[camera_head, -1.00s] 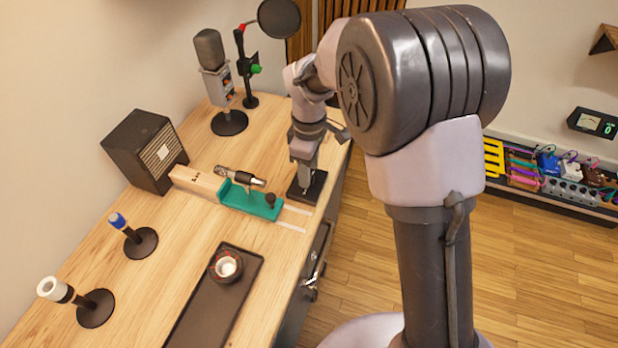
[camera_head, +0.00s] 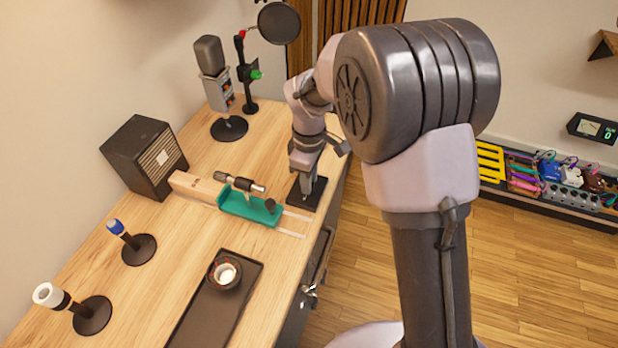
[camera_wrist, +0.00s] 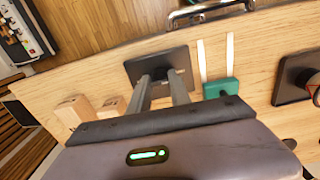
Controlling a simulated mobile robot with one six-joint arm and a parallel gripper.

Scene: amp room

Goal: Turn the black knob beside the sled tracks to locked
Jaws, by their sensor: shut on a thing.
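The black knob (camera_wrist: 172,76) stands on a square black base plate (camera_wrist: 150,62) beside the white sled tracks (camera_wrist: 202,60). My gripper (camera_wrist: 163,80) reaches down to it, with its two fingers shut on the knob. The fingers hide most of the knob, and I cannot read its setting. In the head view my gripper (camera_head: 307,190) is over the plate (camera_head: 319,191), right of the teal sled (camera_head: 240,207).
A black speaker box (camera_head: 145,155), a standing microphone (camera_head: 214,85) and a green-buttoned stand (camera_head: 245,75) are behind. A dark tray (camera_head: 205,315) with a round cup-like thing (camera_head: 225,272) lies in front. Two wooden blocks (camera_wrist: 73,110) show in the wrist view. A drawer handle (camera_wrist: 210,10) is at the desk edge.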

